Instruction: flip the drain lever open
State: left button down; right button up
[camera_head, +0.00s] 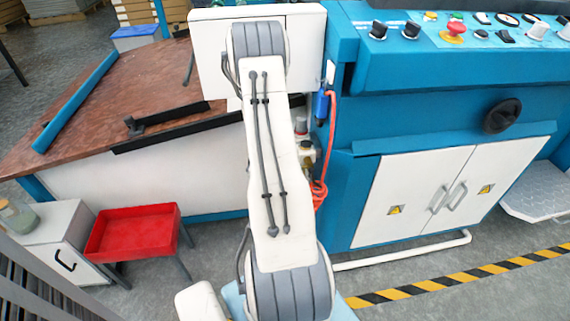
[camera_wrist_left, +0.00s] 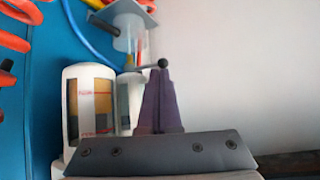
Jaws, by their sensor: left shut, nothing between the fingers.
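My left gripper (camera_wrist_left: 160,72) has dark purple fingers, closed together and empty, pointing up in the left wrist view. A thin grey lever with a dark ball end (camera_wrist_left: 163,63) lies right at the fingertips, under a clear bowl (camera_wrist_left: 130,45). I take it for the drain lever; I cannot tell whether the fingers touch it. A white canister with a marked window (camera_wrist_left: 90,102) stands left of the fingers. In the head view my arm hides the gripper and lever; part of the air unit (camera_head: 305,155) shows beside the arm. My right gripper is not in view.
Orange hose (camera_wrist_left: 20,14) and a blue panel (camera_wrist_left: 42,90) are at the left in the wrist view; a pale wall (camera_wrist_left: 235,70) is at the right. The head view shows a blue machine cabinet (camera_head: 410,195), a brown table (camera_head: 110,85) and a red tray (camera_head: 130,232).

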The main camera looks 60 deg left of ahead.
dwell(0.8)
pick_arm(q)
jog(key=shift+s+d, duration=0.55)
jog(key=shift+s, duration=0.1)
